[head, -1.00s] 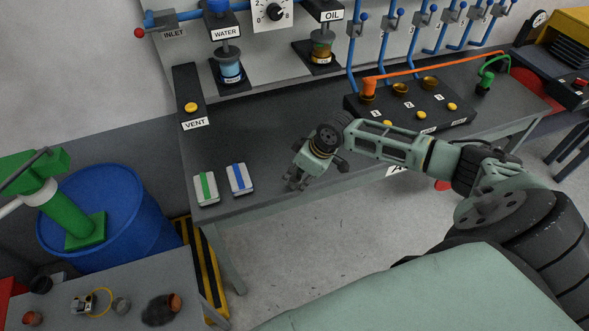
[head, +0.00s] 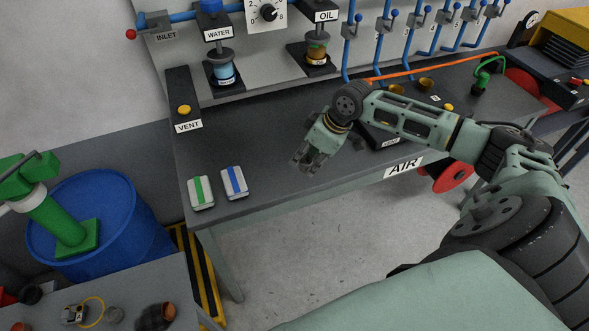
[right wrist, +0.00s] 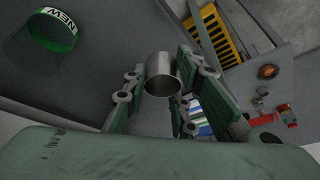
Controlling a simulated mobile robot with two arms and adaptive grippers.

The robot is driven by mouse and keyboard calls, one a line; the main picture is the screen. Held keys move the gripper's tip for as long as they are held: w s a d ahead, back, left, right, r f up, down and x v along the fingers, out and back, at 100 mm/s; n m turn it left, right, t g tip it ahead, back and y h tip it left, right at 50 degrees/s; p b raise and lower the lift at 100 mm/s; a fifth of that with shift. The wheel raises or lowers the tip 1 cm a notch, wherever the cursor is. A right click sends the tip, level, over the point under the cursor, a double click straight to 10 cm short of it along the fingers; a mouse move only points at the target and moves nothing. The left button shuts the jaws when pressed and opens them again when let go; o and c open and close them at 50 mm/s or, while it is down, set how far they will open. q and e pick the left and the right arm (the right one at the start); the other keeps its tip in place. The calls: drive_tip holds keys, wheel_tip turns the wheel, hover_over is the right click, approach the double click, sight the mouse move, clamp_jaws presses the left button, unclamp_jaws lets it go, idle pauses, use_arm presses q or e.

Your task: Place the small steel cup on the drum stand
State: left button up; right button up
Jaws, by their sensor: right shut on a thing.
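The small steel cup (right wrist: 162,76) is a plain grey metal cylinder. In the right wrist view it sits between the fingers of my right gripper (right wrist: 164,92), which is shut on it. In the head view my right gripper (head: 304,158) is over the dark workbench, right of two strapped boxes; the cup cannot be made out there. A low grey table (head: 150,278) stands at the bottom left beside the blue drum (head: 100,222); I cannot tell whether it is the drum stand. My left gripper is out of view.
The white boxes with green (head: 200,192) and blue (head: 234,182) straps lie near the workbench's front edge. A copper coil (head: 168,311) and small parts lie on the low table. A yellow-black striped platform (head: 201,275) is beside it. The workbench (head: 255,135) has bare room left of my gripper.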

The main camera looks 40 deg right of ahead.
drive_tip(key=s+d+r+b, duration=0.1)
drive_tip(key=d+r+b, duration=0.1)
drive_tip(key=d+r, duration=0.3)
drive_tip(key=s+a+r+m, duration=0.1)
drive_tip(key=a+r+m, duration=0.1)
drive_tip(key=a, duration=0.5)
drive_tip(key=s+a+r+m+h, duration=0.1)
drive_tip(key=a+r, duration=0.3)
drive_tip(key=a, duration=0.4)
drive_tip(key=s+a+r+m+t+h, duration=0.1)
drive_tip(key=s+a+r+m, duration=0.1)
drive_tip(key=a, duration=0.6)
drive_tip(key=shift+s+a+r+m, duration=0.2)
drive_tip(key=shift+s+r+m, duration=0.2)
drive_tip(key=shift+s+m, duration=0.15)
drive_tip(key=shift+f, duration=0.1)
